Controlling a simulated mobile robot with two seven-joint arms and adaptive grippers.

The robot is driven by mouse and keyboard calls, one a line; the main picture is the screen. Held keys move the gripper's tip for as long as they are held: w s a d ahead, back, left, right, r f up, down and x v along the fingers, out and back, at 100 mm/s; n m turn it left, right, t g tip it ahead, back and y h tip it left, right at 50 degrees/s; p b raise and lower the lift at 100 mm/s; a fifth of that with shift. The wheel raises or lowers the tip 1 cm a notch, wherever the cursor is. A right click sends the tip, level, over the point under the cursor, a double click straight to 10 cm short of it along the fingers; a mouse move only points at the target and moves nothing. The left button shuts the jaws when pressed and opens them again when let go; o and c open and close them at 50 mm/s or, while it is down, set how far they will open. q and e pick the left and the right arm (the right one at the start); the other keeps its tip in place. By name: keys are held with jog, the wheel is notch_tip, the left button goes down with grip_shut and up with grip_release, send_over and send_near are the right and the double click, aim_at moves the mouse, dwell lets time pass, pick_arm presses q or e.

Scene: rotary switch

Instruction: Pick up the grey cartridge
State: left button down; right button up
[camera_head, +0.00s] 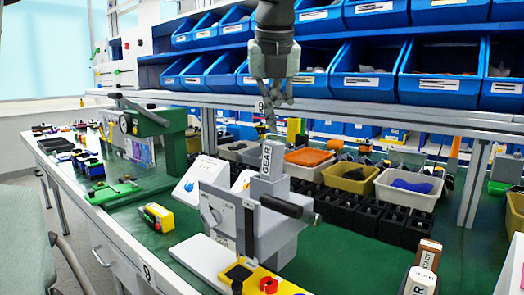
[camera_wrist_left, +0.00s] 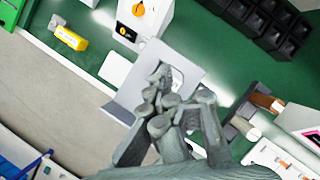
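The grey cartridge (camera_head: 270,163), labelled GEAR, stands upright in the top of a grey machine (camera_head: 238,215) with a black side handle. My left gripper (camera_head: 272,112) hangs above the cartridge, its fingers pointing down and apart. A small gap shows between the fingers and the cartridge top, so it is empty. In the left wrist view the gripper's fingers (camera_wrist_left: 178,100) cover part of the machine's pale plate (camera_wrist_left: 186,62), and I cannot make out the cartridge there. My right gripper is not in view.
Black bins (camera_head: 375,218) and pale trays (camera_head: 408,188) stand behind and right of the machine. A green press (camera_head: 160,135) stands at left.

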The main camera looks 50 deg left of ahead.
pick_arm(q)
jog(key=shift+w+d+r, duration=0.15)
jog(key=shift+d+r, duration=0.1)
jog(key=shift+r, duration=0.35)
jog(key=shift+w+d+r, duration=0.1)
jog(key=shift+d+r, duration=0.1)
jog(key=shift+r, duration=0.4)
jog(key=shift+s+a+r, duration=0.1)
jog(key=shift+a, duration=0.1)
jog(key=shift+s+a, duration=0.1)
jog(key=shift+c, duration=2.3)
grip_release()
